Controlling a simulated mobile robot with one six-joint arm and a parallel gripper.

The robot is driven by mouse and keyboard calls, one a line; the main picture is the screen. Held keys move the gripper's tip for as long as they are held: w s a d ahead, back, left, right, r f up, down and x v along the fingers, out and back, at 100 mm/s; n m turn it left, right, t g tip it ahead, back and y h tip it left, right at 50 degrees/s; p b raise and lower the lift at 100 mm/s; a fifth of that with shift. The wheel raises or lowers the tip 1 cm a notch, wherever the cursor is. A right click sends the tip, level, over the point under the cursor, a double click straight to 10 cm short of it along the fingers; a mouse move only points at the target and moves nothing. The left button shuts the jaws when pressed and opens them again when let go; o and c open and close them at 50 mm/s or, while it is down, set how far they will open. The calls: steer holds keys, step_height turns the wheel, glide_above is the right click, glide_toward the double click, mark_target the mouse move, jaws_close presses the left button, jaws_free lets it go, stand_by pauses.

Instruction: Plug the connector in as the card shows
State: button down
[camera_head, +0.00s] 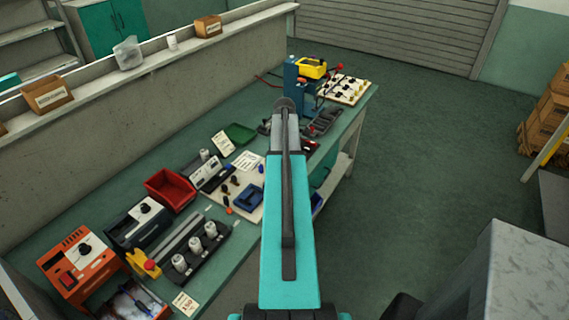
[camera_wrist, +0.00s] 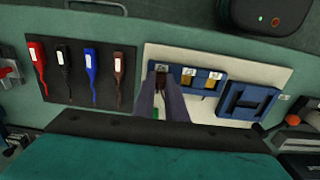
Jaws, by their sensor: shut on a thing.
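In the wrist view my gripper (camera_wrist: 161,92) is shut on a small dark connector (camera_wrist: 161,80), mostly hidden between the fingers. The fingertips are at the left end of a blue socket block (camera_wrist: 200,82) on a white board (camera_wrist: 212,53). The block has labelled openings, with yellow in the middle one. I cannot tell whether the connector is in an opening or above it. In the head view my arm hides the gripper.
Left of the board, red, black, blue and brown leads (camera_wrist: 90,65) lie on a black mat (camera_wrist: 104,60). A blue frame-shaped holder (camera_wrist: 248,100) stands at right. A dark case (camera_wrist: 270,12) is behind. The bench holds a red bin (camera_head: 170,188) and other equipment.

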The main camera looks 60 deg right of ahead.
steer(key=c, duration=2.1)
jaws_free()
steer(key=shift+r+p, duration=1.3)
steer(key=shift+r, duration=1)
steer(key=shift+o, duration=0.6)
steer(key=o, duration=0.5)
steer(key=shift+c, duration=0.2)
steer(key=shift+r, duration=0.1)
steer(key=shift+r+p, duration=0.9)
steer(key=shift+r, duration=0.5)
